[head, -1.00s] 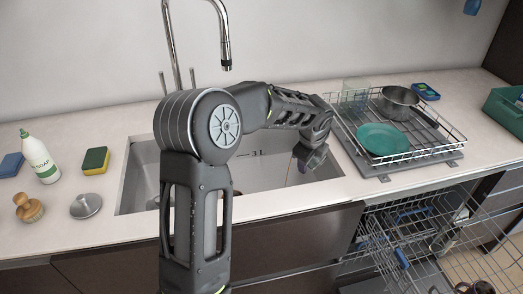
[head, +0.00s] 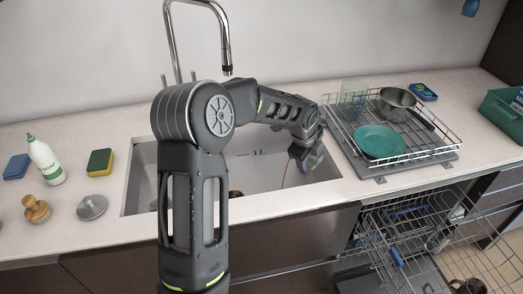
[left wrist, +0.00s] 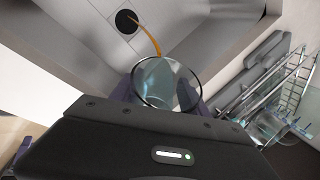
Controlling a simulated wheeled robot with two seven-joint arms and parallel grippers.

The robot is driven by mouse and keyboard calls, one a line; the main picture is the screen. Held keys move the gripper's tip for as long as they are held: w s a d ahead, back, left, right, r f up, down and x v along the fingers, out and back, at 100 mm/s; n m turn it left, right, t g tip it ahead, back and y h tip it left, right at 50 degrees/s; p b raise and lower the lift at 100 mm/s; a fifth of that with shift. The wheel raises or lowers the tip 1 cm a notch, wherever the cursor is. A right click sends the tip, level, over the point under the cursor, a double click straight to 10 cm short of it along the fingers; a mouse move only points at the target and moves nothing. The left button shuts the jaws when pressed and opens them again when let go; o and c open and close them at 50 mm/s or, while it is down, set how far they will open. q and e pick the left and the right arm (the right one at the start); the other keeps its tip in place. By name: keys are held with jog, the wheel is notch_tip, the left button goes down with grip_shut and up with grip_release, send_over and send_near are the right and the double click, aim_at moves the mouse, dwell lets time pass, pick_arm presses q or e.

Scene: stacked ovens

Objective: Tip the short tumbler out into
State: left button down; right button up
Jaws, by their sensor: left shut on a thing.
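My left gripper (head: 307,156) hangs over the right part of the steel sink (head: 131,182). In the left wrist view it is shut on a clear glass tumbler (left wrist: 168,84), with a finger on either side. The tumbler is tilted. A thin orange-brown stream (left wrist: 150,37) runs from its rim towards the round dark drain (left wrist: 127,21). The stream also shows below the gripper in the head view (head: 285,174). How much liquid is left in the tumbler I cannot tell. My right gripper is not in view.
A dish rack (head: 437,155) with a teal plate (head: 379,140), a pot (head: 396,101) and a glass (head: 354,94) stands right of the sink. A soap bottle (head: 45,162), sponge (head: 99,161) and brush (head: 36,209) stand left. A dishwasher rack (head: 420,235) is pulled out below right.

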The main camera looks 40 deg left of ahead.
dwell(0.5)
pick_arm(q)
jog(key=shift+a+r+h+p, duration=0.15)
jog(key=shift+r+h+p, duration=0.2)
jog(key=shift+p, duration=0.55)
jog(key=shift+a+h+p, duration=0.1)
jog(key=shift+h+p, duration=0.35)
jog(key=shift+a+r+n+h, duration=0.2)
jog(key=shift+n+h, duration=0.1)
jog(key=shift+h, duration=0.1)
jog(key=shift+a+t+h, duration=0.1)
jog(key=shift+t+h, duration=0.2)
jog(key=shift+r, duration=0.2)
